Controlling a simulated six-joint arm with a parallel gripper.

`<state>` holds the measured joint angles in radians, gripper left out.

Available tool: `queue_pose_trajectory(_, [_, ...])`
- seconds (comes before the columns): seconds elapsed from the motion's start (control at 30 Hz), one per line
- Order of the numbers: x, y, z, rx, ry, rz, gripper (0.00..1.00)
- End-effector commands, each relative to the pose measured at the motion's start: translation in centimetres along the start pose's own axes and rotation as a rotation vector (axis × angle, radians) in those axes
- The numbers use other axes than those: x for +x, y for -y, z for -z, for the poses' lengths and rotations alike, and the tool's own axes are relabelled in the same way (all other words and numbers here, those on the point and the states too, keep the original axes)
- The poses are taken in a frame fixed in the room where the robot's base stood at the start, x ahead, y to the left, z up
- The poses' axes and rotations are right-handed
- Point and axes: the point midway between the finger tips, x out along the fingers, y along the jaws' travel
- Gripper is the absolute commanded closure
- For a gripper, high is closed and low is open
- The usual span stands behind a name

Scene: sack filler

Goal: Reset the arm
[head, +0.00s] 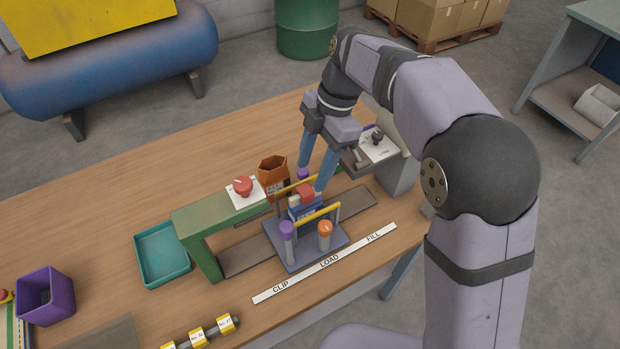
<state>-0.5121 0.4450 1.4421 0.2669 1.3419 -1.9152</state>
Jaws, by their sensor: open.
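My gripper (312,178) has two blue fingers pointing down, apart, over the middle of the bench. The right fingertip shows close behind a small blue-and-white sack with a red top (304,203); I cannot tell whether they touch. The left fingertip is by a purple knob (302,173). No object shows between the fingers. The sack stands between two yellow bars on a grey-purple carriage (306,257), beside the LOAD mark of the white strip (328,262). My arm comes in from the right and bends down over the bench.
A green frame (203,235) with a red button (243,186) stands left of the carriage. An orange-brown hexagonal container (272,170) is behind it. A lever on a white card (377,139) is at right. A teal tray (161,254) and purple bin (45,296) are left.

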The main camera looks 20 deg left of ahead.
Motion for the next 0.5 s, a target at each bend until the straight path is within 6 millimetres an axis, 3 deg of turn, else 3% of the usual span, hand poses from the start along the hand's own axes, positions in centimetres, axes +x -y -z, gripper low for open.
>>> queue_pose_trajectory(0.2, [-1.2,0.0,-0.1,0.001,0.001,0.000,0.52])
queue_pose_trajectory(0.5, [-1.5,0.3,-0.1,0.031,0.001,0.011,0.52])
